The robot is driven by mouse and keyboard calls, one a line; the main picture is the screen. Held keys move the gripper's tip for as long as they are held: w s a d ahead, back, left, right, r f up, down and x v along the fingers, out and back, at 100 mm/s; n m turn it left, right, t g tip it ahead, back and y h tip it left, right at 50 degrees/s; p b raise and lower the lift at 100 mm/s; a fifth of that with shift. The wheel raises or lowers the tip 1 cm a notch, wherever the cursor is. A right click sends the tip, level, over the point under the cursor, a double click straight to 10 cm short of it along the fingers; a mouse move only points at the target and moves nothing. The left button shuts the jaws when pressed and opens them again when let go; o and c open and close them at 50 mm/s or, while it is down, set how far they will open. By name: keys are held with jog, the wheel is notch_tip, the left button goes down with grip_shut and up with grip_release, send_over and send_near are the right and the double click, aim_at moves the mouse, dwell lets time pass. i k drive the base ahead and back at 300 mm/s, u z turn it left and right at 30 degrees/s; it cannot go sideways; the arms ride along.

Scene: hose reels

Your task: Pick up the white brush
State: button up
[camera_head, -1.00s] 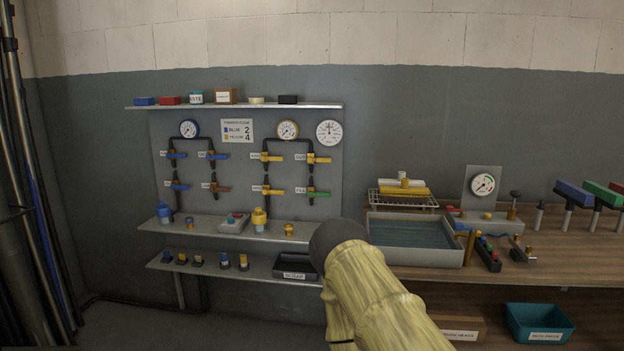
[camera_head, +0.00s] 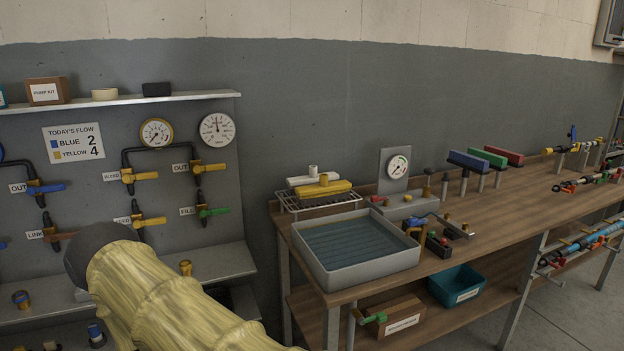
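The white brush (camera_head: 300,181) lies on a wire rack (camera_head: 289,206) at the back left corner of the wooden workbench. It sits behind a yellow brush (camera_head: 335,187), which hides part of it. A pale upright knob (camera_head: 313,170) shows at the white brush. My arm, in a yellow sleeve with a dark rounded end, crosses the lower left of the view, well to the left of the rack. No gripper fingers show.
A grey water tray (camera_head: 375,264) stands right in front of the rack. A gauge panel (camera_head: 394,168), small fittings and blue, green and red blocks on posts (camera_head: 468,160) stand farther right. The valve board (camera_head: 75,185) with shelves is at left.

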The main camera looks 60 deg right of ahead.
aim_at(313, 178)
jog(key=z, duration=0.7)
jog(key=i, duration=0.95)
jog(key=z, duration=0.9)
